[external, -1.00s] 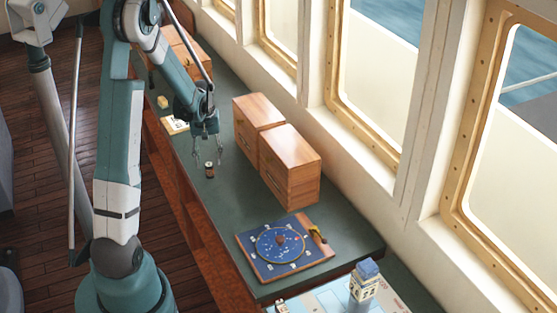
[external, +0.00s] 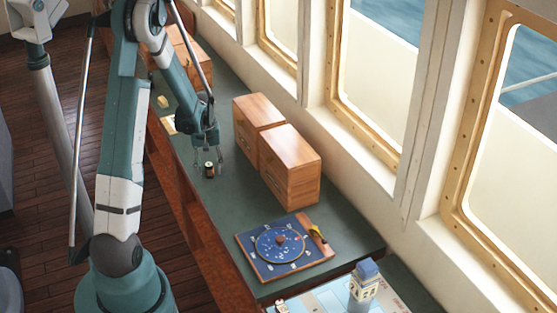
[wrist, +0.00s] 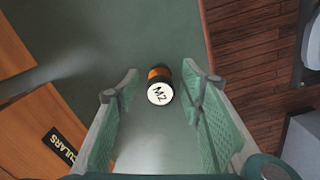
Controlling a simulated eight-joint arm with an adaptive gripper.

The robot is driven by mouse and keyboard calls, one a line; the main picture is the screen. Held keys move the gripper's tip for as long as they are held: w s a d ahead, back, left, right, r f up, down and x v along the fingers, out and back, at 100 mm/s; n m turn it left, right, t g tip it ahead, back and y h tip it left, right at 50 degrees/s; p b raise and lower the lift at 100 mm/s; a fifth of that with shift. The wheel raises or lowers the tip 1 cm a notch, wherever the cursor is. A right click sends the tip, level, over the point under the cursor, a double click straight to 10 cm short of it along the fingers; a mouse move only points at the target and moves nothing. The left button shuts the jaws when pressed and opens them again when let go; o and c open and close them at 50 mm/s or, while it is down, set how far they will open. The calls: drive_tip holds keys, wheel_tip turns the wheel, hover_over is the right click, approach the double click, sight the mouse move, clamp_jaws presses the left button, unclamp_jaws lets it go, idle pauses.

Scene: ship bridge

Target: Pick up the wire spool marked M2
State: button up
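The wire spool (external: 209,169) stands on the green counter top, small, with dark ends and a copper-orange middle. In the wrist view the spool (wrist: 160,94) shows its white top marked M2. My gripper (external: 208,160) is open and points down above the counter, close to the spool. In the wrist view the spool appears between the two green fingers of my gripper (wrist: 159,78), near their tips, with a gap on each side. I cannot tell exactly how far the fingertips reach down beside it.
Two wooden drawer boxes (external: 289,165) stand right of the spool. In the wrist view a box labelled "...CULARS" (wrist: 40,130) lies left of the fingers. A blue dial board (external: 282,246) lies nearer the camera. The counter edge and wooden floor (wrist: 250,45) are on the other side.

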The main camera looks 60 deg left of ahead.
sight(209, 164)
idle(0.3)
drive_tip(key=c, duration=1)
drive_tip(key=shift+r, duration=0.2)
drive_tip(key=shift+r+b, duration=0.35)
drive_tip(key=shift+r, duration=4.5)
